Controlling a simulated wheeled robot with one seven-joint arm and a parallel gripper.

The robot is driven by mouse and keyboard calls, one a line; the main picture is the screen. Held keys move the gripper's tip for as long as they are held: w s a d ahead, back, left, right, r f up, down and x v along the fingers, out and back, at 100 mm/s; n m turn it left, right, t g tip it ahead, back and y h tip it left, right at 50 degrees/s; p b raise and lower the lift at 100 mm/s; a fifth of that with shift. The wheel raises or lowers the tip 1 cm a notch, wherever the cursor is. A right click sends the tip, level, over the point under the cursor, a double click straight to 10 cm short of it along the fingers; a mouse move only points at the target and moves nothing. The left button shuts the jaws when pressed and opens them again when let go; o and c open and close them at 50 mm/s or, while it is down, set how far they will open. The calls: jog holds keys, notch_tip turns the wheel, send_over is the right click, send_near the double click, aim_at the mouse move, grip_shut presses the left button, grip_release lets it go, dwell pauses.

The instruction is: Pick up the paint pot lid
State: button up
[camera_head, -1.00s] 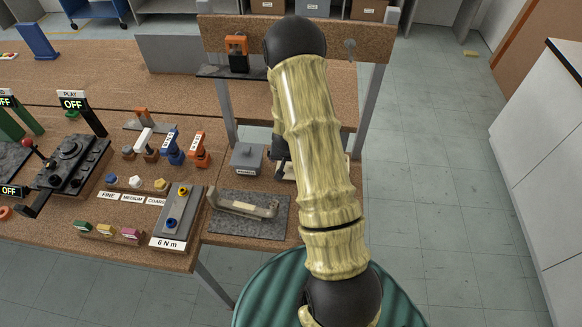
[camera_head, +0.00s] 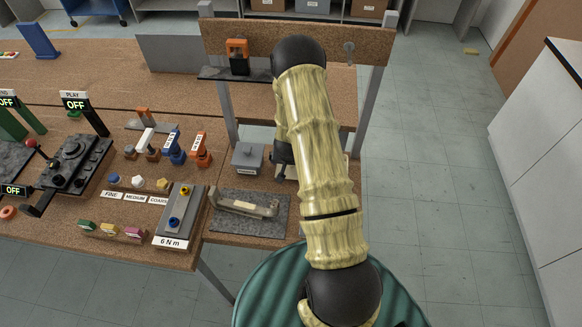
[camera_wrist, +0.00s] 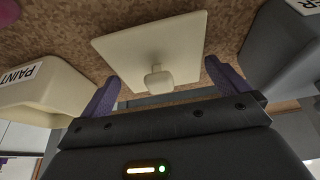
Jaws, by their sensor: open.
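The paint pot lid (camera_wrist: 130,52) is a flat cream square with a small knob (camera_wrist: 158,80), seen in the wrist view over the brown cork surface. My gripper (camera_wrist: 160,78) is open, with one purple finger on each side of the knob and gaps between; it holds nothing. A cream pot (camera_wrist: 35,92) marked PAINT is at the left of the wrist view. In the head view my arm hides the lid, and only part of my gripper (camera_head: 283,160) shows beside the arm.
A grey lidded pot (camera_head: 247,157) stands just left of my gripper; a grey labelled pot is also close by the right finger in the wrist view (camera_wrist: 285,50). A grey mat with a metal bracket (camera_head: 245,205) lies in front. An upright board (camera_head: 225,45) stands behind.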

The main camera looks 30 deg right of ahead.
jog(key=c, duration=0.6)
jog(key=shift+r, duration=0.15)
jog(key=shift+c, duration=0.2)
notch_tip(320, 180, up, 10)
jog(key=shift+f+b, duration=0.1)
jog(key=shift+b, duration=1.05)
